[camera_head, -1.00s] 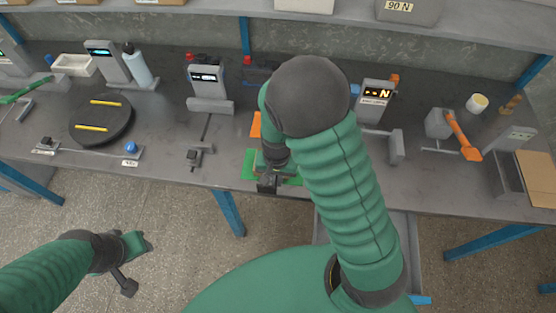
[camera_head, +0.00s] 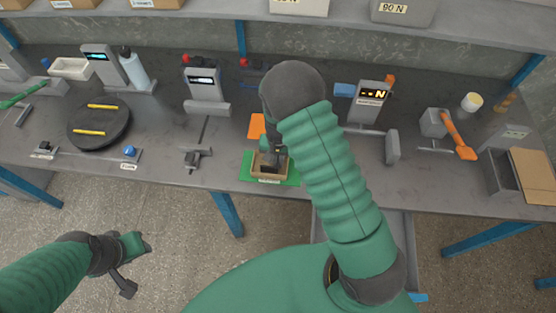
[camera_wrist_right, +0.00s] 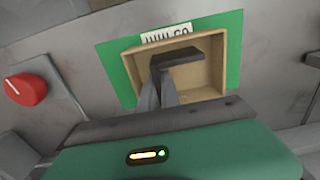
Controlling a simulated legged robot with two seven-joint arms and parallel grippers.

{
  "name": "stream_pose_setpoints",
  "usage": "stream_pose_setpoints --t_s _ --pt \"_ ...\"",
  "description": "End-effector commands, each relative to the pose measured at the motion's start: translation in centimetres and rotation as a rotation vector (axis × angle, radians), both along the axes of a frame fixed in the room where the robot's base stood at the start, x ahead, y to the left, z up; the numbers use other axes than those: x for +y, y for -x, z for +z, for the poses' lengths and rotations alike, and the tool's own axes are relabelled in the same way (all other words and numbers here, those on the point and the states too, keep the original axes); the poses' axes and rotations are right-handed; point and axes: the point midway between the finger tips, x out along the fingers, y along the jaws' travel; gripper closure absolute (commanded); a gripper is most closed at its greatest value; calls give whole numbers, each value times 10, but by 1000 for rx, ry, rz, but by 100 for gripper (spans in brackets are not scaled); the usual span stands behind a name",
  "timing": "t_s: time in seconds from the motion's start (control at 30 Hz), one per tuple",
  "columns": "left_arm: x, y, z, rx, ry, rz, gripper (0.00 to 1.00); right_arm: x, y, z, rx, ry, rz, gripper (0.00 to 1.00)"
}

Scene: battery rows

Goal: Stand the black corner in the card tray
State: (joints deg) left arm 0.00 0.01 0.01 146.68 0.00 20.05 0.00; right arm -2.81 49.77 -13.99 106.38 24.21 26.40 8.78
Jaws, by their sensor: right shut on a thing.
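The card tray (camera_head: 256,172), a shallow tan box, lies on a green mat (camera_head: 247,178) near the bench's front edge. In the right wrist view the tray (camera_wrist_right: 220,48) shows its open inside. My right gripper (camera_head: 270,160) points down over the tray; its grey fingers (camera_wrist_right: 160,92) show in the right wrist view. It is shut on the black corner (camera_wrist_right: 182,57), a dark bar-like piece within the tray's outline. I cannot tell whether the corner touches the tray floor. My left gripper (camera_head: 130,268) hangs in front of the bench, away from everything; its jaw opening is unclear.
An orange piece (camera_head: 256,126) lies just behind the tray. A grey gauge with a lit display (camera_head: 371,98) stands to the right, another gauge (camera_head: 203,84) to the left. A red knob (camera_wrist_right: 26,89) shows in the right wrist view. Bare bench lies left of the mat.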

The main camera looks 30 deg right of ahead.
Motion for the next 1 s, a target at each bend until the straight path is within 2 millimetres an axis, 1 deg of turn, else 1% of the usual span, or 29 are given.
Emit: stream_pose_setpoints --t_s 0.07,0.1,0.23,0.47,0.57,0.67,0.77,0.9,1.0 --pt "0 0 -2 0 0 0 64 0 0 -3 0 0 0 100" --pt "0 0 -1 0 0 0 64 0 0 -2 0 0 0 88" --pt "0 0 -1 0 0 0 64 0 0 -2 0 0 0 72" --pt "0 0 -1 0 0 0 64 0 0 -1 1 0 0 72" --pt "0 0 1 0 0 0 64 0 0 2 0 0 0 72" --pt "0 0 -1 0 0 0 64 0 -1 15 -2 0 1 72" --pt "0 0 -1 0 0 0 64 1 -1 38 -5 0 2 72" --pt "0 0 -2 0 0 0 64 1 -1 76 -5 0 1 72" --pt "0 0 -2 0 0 0 64 1 0 98 -4 0 2 72"
